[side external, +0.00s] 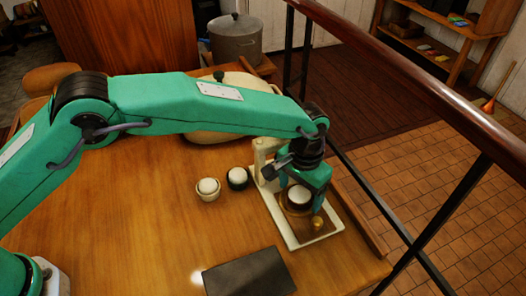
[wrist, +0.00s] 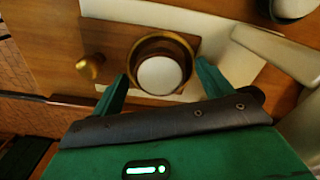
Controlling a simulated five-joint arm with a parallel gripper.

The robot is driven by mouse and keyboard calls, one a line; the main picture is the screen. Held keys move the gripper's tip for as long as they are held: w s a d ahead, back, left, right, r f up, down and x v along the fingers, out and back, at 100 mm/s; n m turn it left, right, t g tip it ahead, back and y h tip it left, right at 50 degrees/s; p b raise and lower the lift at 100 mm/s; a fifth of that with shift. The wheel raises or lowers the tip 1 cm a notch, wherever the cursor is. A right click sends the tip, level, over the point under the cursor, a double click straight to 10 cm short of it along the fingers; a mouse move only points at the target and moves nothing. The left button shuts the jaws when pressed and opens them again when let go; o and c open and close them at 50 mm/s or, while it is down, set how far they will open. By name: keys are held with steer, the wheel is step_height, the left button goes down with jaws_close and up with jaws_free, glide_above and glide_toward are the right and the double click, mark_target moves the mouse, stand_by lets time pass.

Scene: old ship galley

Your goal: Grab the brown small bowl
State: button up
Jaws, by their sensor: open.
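The brown small bowl (side external: 293,208) sits on a cream-framed stand with a wooden panel (side external: 309,234) near the right edge of the table. It holds something round and white. In the wrist view the bowl (wrist: 139,47) shows its brown rim around the white ball. My gripper (side external: 305,186) is over the bowl, pointing down. In the wrist view my gripper (wrist: 162,73) is open, with one green finger on each side of the bowl. I cannot tell whether either finger touches it. The bowl's underside is hidden.
A cream bowl (side external: 208,195) and a black bowl (side external: 237,184), both with white contents, stand left of the stand. A brass knob (side external: 318,223) is close to the bowl. A dark slab (side external: 248,276) lies in front. A grey pot (side external: 236,45) is behind.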

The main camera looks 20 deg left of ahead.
mark_target(300, 195)
steer(key=c, duration=1.2)
steer(key=shift+o, duration=0.2)
steer(key=shift+r, duration=0.2)
steer(key=shift+r, duration=0.55)
steer(key=r, duration=0.3)
steer(key=shift+s+d, duration=0.1)
steer(key=shift+s, duration=0.1)
steer(key=s+d+r, duration=0.3)
steer(key=s+r, duration=0.3)
steer(key=s, duration=0.4)
steer(key=shift+s+r, duration=0.3)
steer(key=shift+s, duration=0.1)
steer(key=shift+d, duration=0.1)
